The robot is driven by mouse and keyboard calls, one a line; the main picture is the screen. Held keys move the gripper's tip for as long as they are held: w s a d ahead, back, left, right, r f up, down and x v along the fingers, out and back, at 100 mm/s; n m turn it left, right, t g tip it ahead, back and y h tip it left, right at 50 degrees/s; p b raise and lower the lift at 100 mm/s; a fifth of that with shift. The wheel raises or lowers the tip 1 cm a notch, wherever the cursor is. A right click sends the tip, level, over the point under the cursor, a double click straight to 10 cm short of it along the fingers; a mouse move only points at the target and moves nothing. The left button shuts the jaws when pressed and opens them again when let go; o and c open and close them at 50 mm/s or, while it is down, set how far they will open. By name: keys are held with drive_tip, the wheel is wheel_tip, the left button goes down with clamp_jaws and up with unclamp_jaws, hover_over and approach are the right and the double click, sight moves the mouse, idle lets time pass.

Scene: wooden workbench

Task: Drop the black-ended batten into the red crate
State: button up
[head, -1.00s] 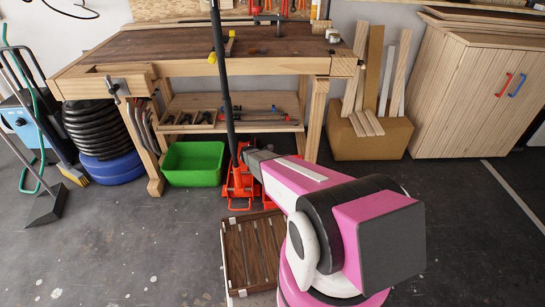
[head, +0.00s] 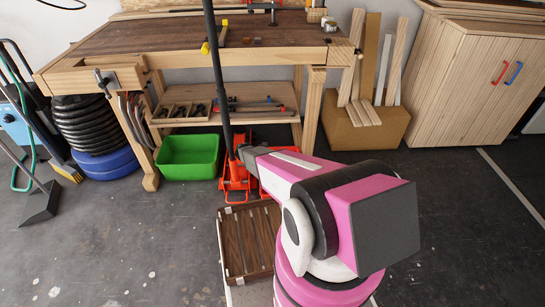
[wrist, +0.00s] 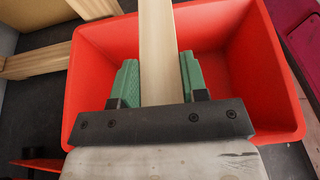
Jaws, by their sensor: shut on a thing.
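In the wrist view my gripper (wrist: 158,78) has its green fingers shut on a pale wooden batten (wrist: 158,30). The batten runs between the fingers and out of the top of the picture. Its black end does not show, so I cannot confirm its colour. The red crate (wrist: 285,118) lies behind and around the gripper in this view, its open inside facing me. The batten crosses over the crate's opening and its far rim; I see no contact with the crate.
Wooden pieces (wrist: 35,62) lie left of the crate.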

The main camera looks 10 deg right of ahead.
drive_tip(key=shift+f, duration=0.45)
drive_tip(key=o, duration=1)
drive_tip(key=shift+o, duration=0.2)
